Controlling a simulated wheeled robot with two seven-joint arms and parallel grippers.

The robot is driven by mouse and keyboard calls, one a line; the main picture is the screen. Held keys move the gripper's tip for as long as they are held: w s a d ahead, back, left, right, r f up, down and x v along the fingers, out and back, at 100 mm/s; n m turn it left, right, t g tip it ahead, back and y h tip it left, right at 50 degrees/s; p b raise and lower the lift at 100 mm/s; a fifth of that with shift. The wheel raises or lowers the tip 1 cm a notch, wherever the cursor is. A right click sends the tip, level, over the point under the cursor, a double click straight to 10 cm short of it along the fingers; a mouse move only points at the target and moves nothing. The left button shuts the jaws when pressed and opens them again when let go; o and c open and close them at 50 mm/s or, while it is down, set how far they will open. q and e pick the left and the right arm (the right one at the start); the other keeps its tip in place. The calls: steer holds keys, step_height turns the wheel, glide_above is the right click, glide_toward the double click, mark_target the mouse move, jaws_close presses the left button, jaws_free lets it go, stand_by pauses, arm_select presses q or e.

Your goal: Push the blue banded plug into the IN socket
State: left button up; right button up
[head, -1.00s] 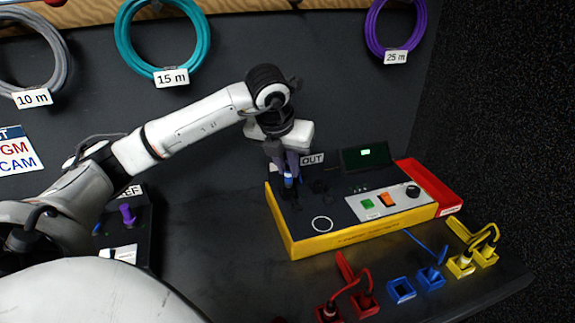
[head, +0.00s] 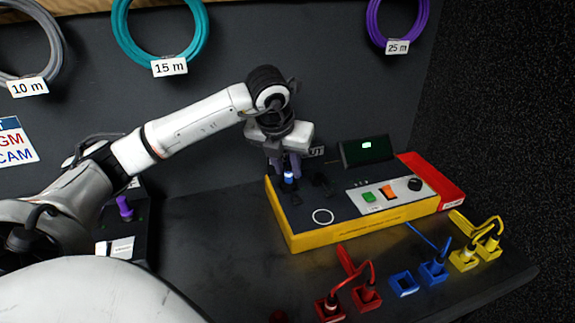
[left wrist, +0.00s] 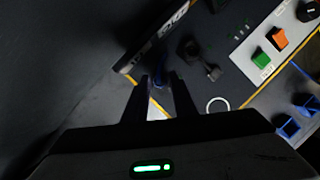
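The blue banded plug (head: 288,177) stands upright at the back left of the yellow-sided box (head: 338,236), its band bright blue. Its lower end is dark, so I cannot tell how deep it sits, and the IN socket and its label are hidden. My left gripper (head: 286,172) is above it, with fingers apart on either side. In the left wrist view, a gap shows between the fingers of the left gripper (left wrist: 159,84), with blue (left wrist: 160,73) between and beyond them. My right gripper is not in view.
A partly covered OUT label (head: 316,152) and dark fittings (head: 322,181) are just right of the plug. Red (head: 366,296), blue (head: 403,284) and yellow (head: 464,260) sockets line the front right.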

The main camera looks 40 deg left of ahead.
mark_target(288, 166)
arm_select(q)
steer(key=shift+o, duration=1)
